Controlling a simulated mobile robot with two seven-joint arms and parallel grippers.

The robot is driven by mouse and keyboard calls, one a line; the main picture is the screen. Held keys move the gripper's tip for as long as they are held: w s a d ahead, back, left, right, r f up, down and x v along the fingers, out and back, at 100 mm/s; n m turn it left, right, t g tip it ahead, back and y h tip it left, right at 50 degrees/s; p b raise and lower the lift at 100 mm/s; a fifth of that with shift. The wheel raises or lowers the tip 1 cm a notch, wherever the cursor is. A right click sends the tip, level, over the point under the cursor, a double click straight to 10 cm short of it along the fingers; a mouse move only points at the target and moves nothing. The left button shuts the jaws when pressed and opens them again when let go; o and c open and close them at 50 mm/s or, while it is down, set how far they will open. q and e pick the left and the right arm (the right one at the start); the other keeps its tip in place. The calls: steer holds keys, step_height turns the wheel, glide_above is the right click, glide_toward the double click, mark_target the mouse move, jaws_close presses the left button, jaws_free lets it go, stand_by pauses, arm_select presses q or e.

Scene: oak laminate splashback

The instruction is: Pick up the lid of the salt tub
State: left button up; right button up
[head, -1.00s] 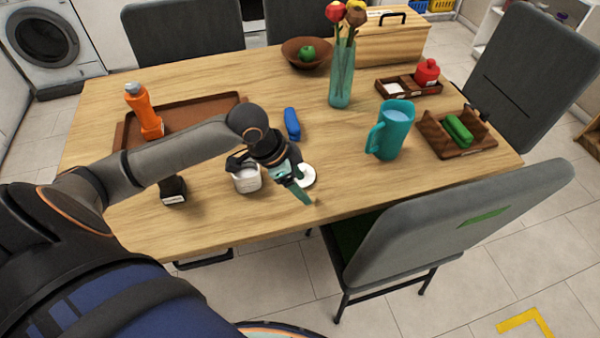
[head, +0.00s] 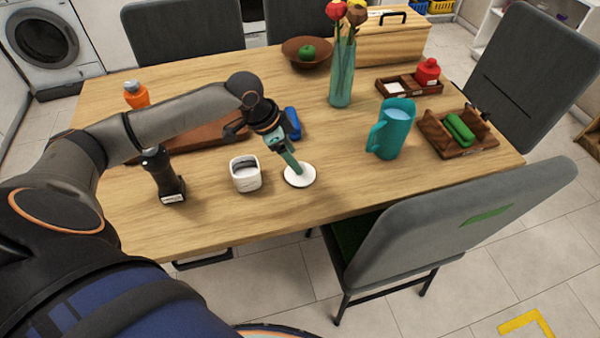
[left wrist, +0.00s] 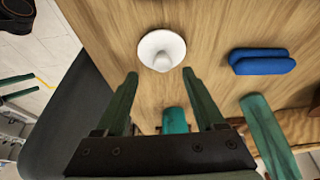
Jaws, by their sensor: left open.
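The lid (head: 300,176) is a white disc lying on the table, just right of the white salt tub (head: 246,179). The tub stands upright and its top is uncovered. In the left wrist view the lid (left wrist: 152,45) shows whole, with a small knob on it. My left gripper (head: 296,168) points down over the lid from behind. In the wrist view its two green fingers (left wrist: 160,76) are open and empty, with the lid's knob in line with the gap. I cannot tell whether the fingertips touch the lid. My right gripper is not in view.
A dark mill (head: 167,178) stands left of the tub. A blue object (head: 292,123) lies behind my gripper. A teal jug (head: 391,130) stands to the right, with a brown rack (head: 482,148) beyond. An orange bottle (head: 137,95) is partly hidden by my arm. The front table strip is clear.

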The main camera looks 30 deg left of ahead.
arm_select(q)
steer(key=x, duration=0.4)
steer(key=shift+w+a+f, duration=0.15)
steer(key=shift+f, duration=0.05)
steer(key=shift+c, duration=0.2)
jaws_close()
